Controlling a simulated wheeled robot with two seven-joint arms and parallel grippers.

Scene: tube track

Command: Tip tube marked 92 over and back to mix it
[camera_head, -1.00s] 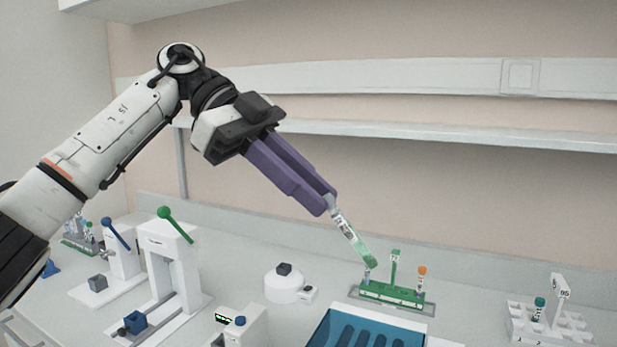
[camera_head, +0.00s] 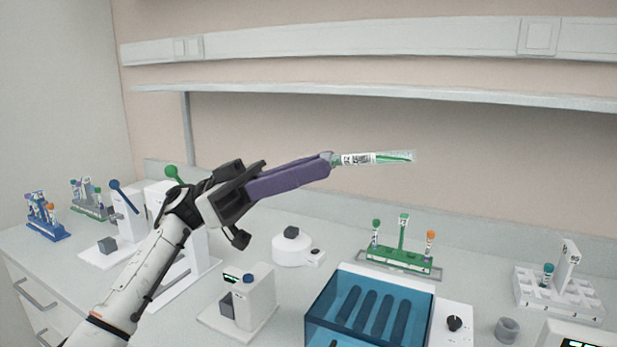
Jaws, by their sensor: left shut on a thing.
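My left gripper (camera_head: 328,166) has purple fingers and is shut on a tube (camera_head: 378,158). The tube sticks out to the right of the fingertips, nearly level, high above the bench. It is clear with a white printed label and green contents lying along its length toward the far end. Its cap end is at the fingers and mostly hidden by them. The number on the label is too small to read. My right gripper is not in view.
A green rack (camera_head: 398,262) with tubes stands at the back of the bench. A blue-windowed box (camera_head: 370,300) sits in front of it. A white rack (camera_head: 560,292) is at right. Lever presses (camera_head: 180,240) and more racks (camera_head: 46,228) are at left. A shelf (camera_head: 400,95) runs along the wall.

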